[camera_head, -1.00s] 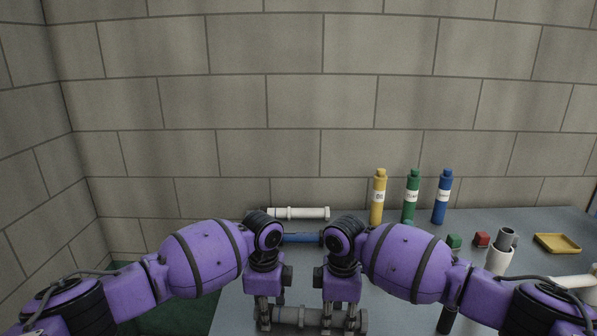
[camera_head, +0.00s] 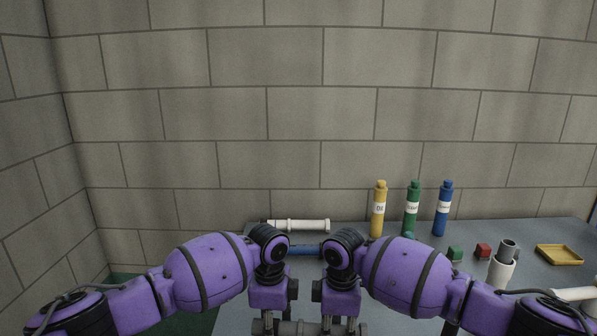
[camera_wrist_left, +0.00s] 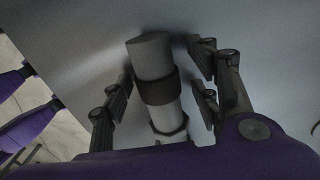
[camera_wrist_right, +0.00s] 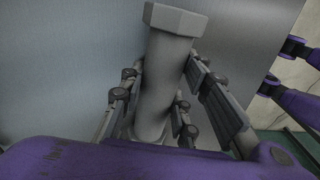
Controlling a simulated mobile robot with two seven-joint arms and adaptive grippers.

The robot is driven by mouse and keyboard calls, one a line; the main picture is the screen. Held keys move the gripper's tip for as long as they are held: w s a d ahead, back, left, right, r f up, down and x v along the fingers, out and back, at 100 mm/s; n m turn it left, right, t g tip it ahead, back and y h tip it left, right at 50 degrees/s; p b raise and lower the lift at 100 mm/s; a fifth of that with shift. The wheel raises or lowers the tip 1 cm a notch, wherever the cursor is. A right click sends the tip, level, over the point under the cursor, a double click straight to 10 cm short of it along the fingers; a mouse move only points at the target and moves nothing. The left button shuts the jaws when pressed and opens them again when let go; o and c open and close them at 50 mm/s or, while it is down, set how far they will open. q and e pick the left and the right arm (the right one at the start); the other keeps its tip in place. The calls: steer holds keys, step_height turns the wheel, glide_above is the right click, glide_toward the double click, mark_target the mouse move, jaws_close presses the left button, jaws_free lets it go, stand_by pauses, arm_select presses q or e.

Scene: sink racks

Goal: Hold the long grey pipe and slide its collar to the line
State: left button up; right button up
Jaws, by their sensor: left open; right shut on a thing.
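The long grey pipe (camera_head: 300,328) lies across the bottom edge of the head view, partly cut off. In the left wrist view the pipe (camera_wrist_left: 150,58) runs between the fingers of my left gripper (camera_wrist_left: 160,80). A dark collar (camera_wrist_left: 158,89) sits around the pipe there, between the open fingers. My right gripper (camera_wrist_right: 155,105) is shut on the pipe (camera_wrist_right: 163,78), near its hexagonal end (camera_wrist_right: 175,19) in the right wrist view. In the head view my left gripper (camera_head: 274,326) is left of my right gripper (camera_head: 341,324). I cannot make out the line.
A white pipe (camera_head: 300,226) and a blue pipe (camera_head: 306,250) lie behind my grippers. Yellow (camera_head: 378,212), green (camera_head: 411,212) and blue (camera_head: 443,212) bottles stand at the back. A green block (camera_head: 455,253), red block (camera_head: 483,251), white holder (camera_head: 500,272) and yellow tray (camera_head: 559,255) are right.

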arm_select(q)
steer(key=shift+r, duration=0.1)
steer(key=shift+a+r, duration=0.1)
steer(key=shift+r, duration=3.3)
arm_select(e)
steer(key=shift+d, duration=0.1)
steer(key=o, duration=1.2)
steer(key=shift+c, duration=0.2)
